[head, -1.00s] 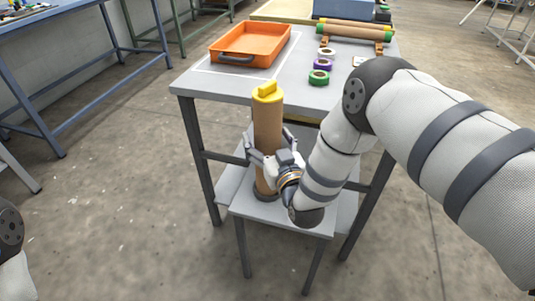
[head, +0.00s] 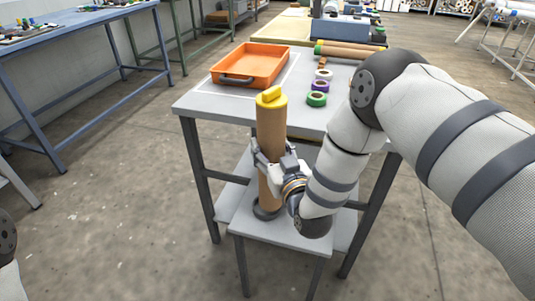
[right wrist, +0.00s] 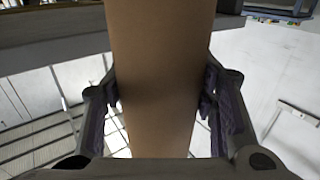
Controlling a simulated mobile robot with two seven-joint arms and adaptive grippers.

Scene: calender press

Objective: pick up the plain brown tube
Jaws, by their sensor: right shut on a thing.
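The brown tube (head: 270,130) stands upright with a yellow cap on its top end. Its lower end is at a dark round base (head: 265,208) on the small grey stand; I cannot tell if it touches. My right gripper (head: 268,163) is shut around the tube's middle. In the right wrist view the tube (right wrist: 160,70) runs between the two fingers, one on each side. My left gripper is not in view; only a bit of my left arm shows at the left edge.
A grey table (head: 205,103) stands behind the tube, with an orange tray (head: 285,68), several tape rolls (head: 317,99) and brown and green tubes (head: 345,52) on it. The small grey stand (head: 290,233) is below. Open floor lies to the left.

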